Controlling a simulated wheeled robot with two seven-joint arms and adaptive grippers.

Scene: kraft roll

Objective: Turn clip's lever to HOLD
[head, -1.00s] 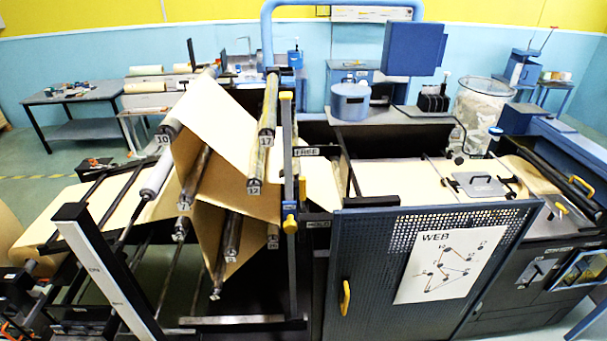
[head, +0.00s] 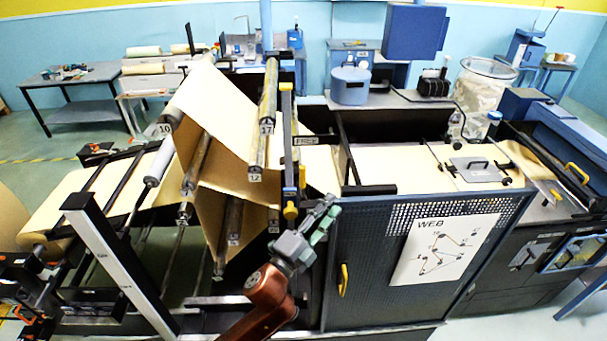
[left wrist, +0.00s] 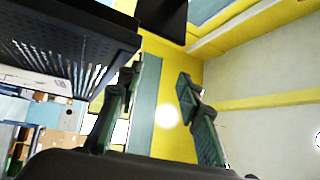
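The clip sits on the upright post (head: 287,130) beside the paper web. Yellow parts (head: 290,210) show low on this post; I cannot tell for sure which one is the lever. The FREE label (head: 306,140) is at the upper right of the post. The HOLD label is not visible now, and my left gripper is near where it was. My left gripper (head: 328,219), with green fingers, is just right of and below the yellow parts, apart from them as far as I can tell. In the left wrist view its fingers (left wrist: 160,80) are spread with nothing between them.
The blue perforated guard door (head: 355,270) with the WEB sheet (head: 443,248) and a yellow handle (head: 343,280) stands right of my gripper. Paper-covered rollers (head: 230,225) are close on its left. A slanted grey post (head: 120,265) stands at front left.

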